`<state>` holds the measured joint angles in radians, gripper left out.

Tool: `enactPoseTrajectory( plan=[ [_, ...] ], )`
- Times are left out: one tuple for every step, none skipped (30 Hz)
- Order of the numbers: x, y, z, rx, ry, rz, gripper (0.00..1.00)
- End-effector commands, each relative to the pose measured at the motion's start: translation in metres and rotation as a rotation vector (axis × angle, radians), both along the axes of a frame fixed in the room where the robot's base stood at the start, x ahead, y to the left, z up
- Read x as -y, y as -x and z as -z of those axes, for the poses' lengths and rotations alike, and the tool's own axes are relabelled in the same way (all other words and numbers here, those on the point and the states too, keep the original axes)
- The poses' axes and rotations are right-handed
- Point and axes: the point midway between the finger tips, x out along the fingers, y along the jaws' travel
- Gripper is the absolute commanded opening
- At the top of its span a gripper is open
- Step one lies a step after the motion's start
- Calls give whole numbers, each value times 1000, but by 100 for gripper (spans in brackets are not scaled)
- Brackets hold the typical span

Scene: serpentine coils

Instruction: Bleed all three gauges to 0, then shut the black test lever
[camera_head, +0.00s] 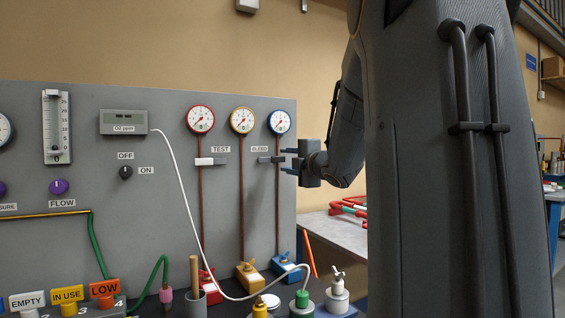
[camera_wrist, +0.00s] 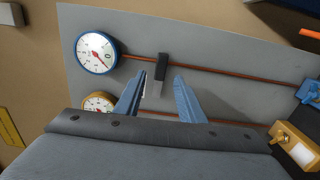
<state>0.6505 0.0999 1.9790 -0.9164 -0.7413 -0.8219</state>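Three round gauges hang on the grey panel: red-rimmed (camera_head: 201,119), yellow-rimmed (camera_head: 242,120) and blue-rimmed (camera_head: 279,121). Their needles are too small to read surely. A dark lever (camera_head: 268,160) lies level below the BLEED label. My gripper (camera_head: 290,162) is just right of the dark lever, fingers toward the panel. In the wrist view my gripper (camera_wrist: 160,88) is open, with a black and grey lever (camera_wrist: 162,66) between its fingertips, not visibly gripped. The blue gauge (camera_wrist: 97,51) is there too.
Copper pipes (camera_head: 242,200) run down from the gauges to red, yellow and blue valve blocks (camera_head: 249,275).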

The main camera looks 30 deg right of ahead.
Motion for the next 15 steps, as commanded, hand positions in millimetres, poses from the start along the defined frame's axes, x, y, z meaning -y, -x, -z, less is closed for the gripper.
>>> enactPoseTrajectory(
  plan=[
    [0,8,0,1,0,2,36],
    [0,13,0,1,-1,3,36],
    [-1,18,-1,2,-1,2,36],
    [-1,20,-1,1,0,1,36],
    [-1,23,0,1,0,1,36],
    [-2,26,0,0,0,1,36],
    [-2,28,0,1,0,1,36],
    [-2,29,0,1,0,1,36],
    [-2,30,0,1,0,1,36],
    [-2,31,0,0,0,1,36],
    [-2,31,0,0,0,1,36],
    [-2,31,0,0,0,1,36],
    [-2,31,0,0,0,1,36],
    [-2,31,0,0,0,1,36],
    [-2,31,0,0,0,0,36]
  ],
)
